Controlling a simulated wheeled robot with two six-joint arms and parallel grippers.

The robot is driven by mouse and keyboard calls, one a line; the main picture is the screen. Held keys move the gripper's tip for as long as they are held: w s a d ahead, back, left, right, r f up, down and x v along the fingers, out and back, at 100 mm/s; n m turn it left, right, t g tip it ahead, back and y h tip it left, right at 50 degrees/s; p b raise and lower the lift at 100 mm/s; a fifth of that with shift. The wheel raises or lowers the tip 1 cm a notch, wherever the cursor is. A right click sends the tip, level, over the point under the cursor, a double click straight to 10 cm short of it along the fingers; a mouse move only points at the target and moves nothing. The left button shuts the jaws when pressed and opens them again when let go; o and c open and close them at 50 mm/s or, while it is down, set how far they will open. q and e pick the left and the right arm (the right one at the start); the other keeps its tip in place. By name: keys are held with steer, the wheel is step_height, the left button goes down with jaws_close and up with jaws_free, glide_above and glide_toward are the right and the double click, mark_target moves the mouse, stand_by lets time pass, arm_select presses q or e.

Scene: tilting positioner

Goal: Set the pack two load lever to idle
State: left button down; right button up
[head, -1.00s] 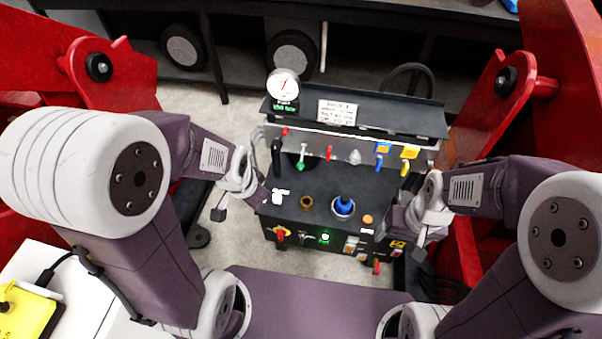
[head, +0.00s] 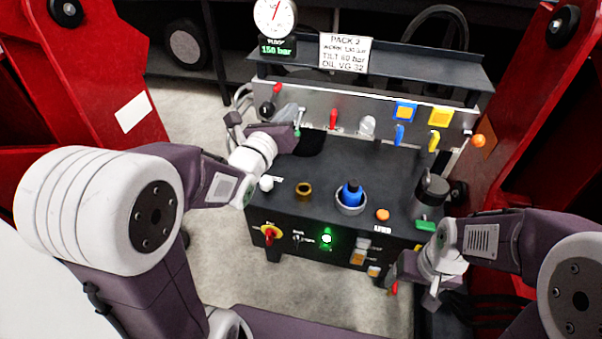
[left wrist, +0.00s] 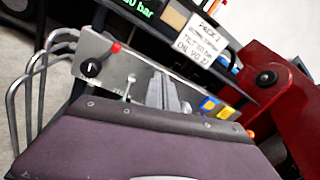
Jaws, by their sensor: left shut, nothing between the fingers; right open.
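The pack with the white "PACK 2" card (head: 345,53) stands before me. Its upright panel carries a red-tipped lever (head: 277,89) at the left, a green-tipped lever (head: 297,131), a red lever (head: 333,119), a grey lever (head: 367,126), a blue lever (head: 399,135) and a yellow lever (head: 434,141). I cannot tell by label which is the load lever. My left gripper (head: 286,116) is shut and empty at the panel's left part, near the green-tipped lever; its fingers (left wrist: 163,93) also show in the left wrist view. My right gripper (head: 410,285) is open, low at the pack's front right.
A gauge (head: 275,17) stands above a green "150 bar" display (head: 276,48). The pack's top holds a brass ring (head: 304,190), a blue cap (head: 352,191), an orange knob (head: 382,214) and a dark cylinder (head: 430,190). Red frames (head: 95,75) flank the pack.

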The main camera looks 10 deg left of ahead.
arm_select(q)
steer(key=b, duration=2)
glide_toward(298, 124)
step_height(298, 124, down, 9)
steer(key=s+d, duration=0.2)
steer(key=s, duration=0.1)
steer(key=shift+w+t, duration=0.1)
steer(key=shift+t, duration=0.2)
steer(key=w+r, duration=0.4)
steer(key=w, duration=0.4)
steer(key=shift+w, duration=0.3)
